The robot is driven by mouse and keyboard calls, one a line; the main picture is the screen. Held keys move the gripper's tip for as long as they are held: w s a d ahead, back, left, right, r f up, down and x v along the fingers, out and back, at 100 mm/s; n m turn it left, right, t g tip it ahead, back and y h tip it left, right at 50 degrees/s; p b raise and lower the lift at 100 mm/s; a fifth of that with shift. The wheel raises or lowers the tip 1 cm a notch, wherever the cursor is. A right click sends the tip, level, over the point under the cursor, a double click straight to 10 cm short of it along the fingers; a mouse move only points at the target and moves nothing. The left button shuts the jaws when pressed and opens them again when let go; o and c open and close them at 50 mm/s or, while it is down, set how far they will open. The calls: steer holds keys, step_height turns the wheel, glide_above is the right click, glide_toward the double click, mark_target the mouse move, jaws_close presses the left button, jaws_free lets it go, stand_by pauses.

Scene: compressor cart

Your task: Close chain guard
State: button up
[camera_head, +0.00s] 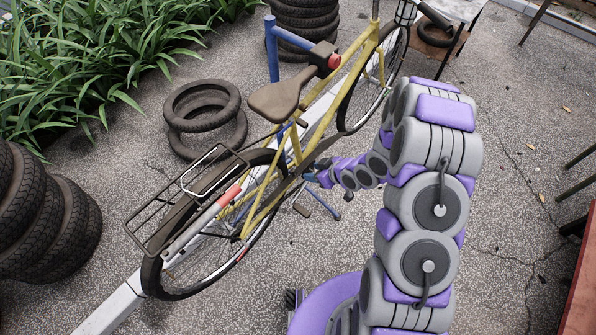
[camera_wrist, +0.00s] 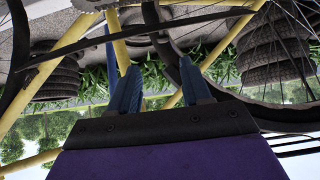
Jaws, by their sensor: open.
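A yellow bicycle (camera_head: 300,140) stands on the paving with its rear wheel toward the lower left. A long dark bar (camera_wrist: 75,43), which looks like the chain guard, slants across the upper wrist view, beside a toothed chainring at the top edge. In the head view, a dark strip (camera_head: 326,148), probably the same guard, runs near the cranks; its hinge and exact position are unclear. My gripper (camera_head: 311,177) is close to the crank area. In the wrist view my gripper (camera_wrist: 160,78) has its two blue fingers apart, with nothing visible between them.
A blue stand (camera_head: 272,50) and a pale rail (camera_head: 118,308) support the bicycle. Tyre stacks (camera_head: 45,215) stand at left and behind. Paving right of my arm is mostly clear.

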mark_target(293, 171)
steer(key=x, duration=0.6)
steer(key=a+b+x, duration=0.1)
steer(key=x, duration=0.3)
steer(key=shift+s+r, duration=0.15)
steer(key=shift+s, duration=0.1)
steer(key=shift+w+d+f, duration=0.1)
steer(key=shift+w+f, duration=0.2)
steer(key=shift+f, duration=0.1)
steer(key=shift+a, duration=0.35)
steer(key=c, duration=0.5)
steer(key=shift+d, duration=0.1)
jaws_close()
